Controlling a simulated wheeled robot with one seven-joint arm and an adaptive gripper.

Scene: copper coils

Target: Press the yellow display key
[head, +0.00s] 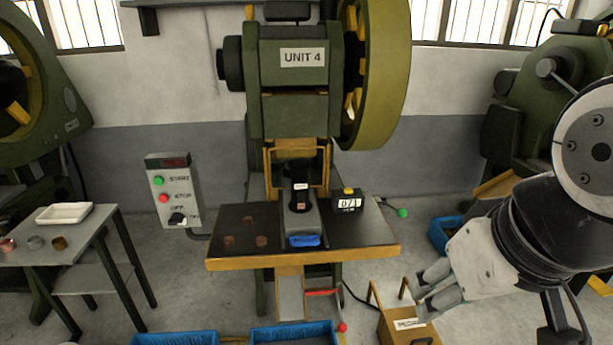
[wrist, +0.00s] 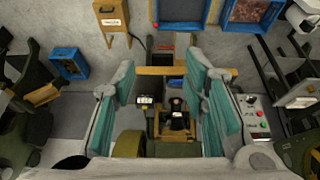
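The yellow display key (head: 348,190) sits on top of a small black display box (head: 348,204) with a white readout. The box stands on the right half of the press table (head: 228,264), right of the press tool. In the wrist view, where the scene appears upside down, the display box (wrist: 145,100) shows small between my fingers; I cannot make out the key there. My gripper (head: 418,297) is at the lower right in the head view, well apart from the key. In the wrist view my gripper (wrist: 158,75) has its teal-padded fingers spread wide, with nothing held.
The green press (head: 293,110) labelled UNIT 4 rises behind the table. Copper pieces (head: 247,221) and a blue item (head: 304,240) lie on the table. Space above the display looks clear.

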